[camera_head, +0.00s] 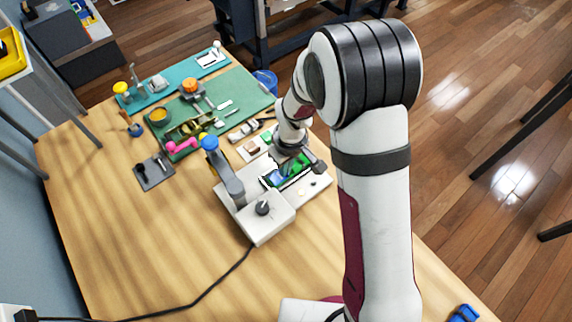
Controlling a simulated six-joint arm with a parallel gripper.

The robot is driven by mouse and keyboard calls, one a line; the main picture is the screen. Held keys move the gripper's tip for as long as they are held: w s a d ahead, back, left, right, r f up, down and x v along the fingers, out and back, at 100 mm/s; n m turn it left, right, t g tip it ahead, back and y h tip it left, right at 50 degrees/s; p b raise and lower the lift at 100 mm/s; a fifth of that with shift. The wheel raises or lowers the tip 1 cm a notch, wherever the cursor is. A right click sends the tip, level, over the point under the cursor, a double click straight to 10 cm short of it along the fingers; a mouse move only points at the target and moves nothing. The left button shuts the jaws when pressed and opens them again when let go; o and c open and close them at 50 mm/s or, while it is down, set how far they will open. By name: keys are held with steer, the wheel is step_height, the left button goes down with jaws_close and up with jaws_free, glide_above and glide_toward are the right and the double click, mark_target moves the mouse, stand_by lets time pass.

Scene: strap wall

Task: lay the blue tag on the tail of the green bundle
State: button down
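A green piece (301,162), which looks like the green bundle, lies on the pale platform of a white device at the table's middle. A small blue piece (276,180) shows just left of it, beside a dark-edged flat part; it may be the blue tag, but it is too small to be sure. My gripper (291,168) is low over these two, and it and my wrist hide part of them. Its fingers are too small and covered to tell whether they are open or hold anything. The tail of the bundle cannot be made out.
The white device has a grey arm with a blue top (210,143) and a black knob (263,208). Green mats (245,88) with tools and a pink piece (178,146) lie behind. A blue object (464,312) sits at the lower right. The front left wood is clear except a cable.

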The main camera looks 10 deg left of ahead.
steer(key=c, duration=1.4)
jaws_free()
steer(key=shift+f, duration=0.1)
steer(key=shift+o, duration=0.2)
step_height(320, 180, up, 12)
steer(key=s+d+r+m, duration=0.2)
steer(key=s+d+m, duration=0.1)
steer(key=s+m, duration=0.2)
steer(key=s+d+r+m, duration=0.2)
steer(key=s+d+m, duration=0.2)
steer(key=s, duration=0.6)
steer(key=s+d+r+m+g+y, duration=0.1)
steer(key=s+d+r+m, duration=0.2)
steer(key=s, duration=0.4)
steer(key=d+m, duration=0.1)
steer(key=m, duration=0.1)
steer(key=shift+s+d+m, duration=0.15)
steer(key=shift+s+m, duration=0.15)
steer(key=shift+s, duration=0.1)
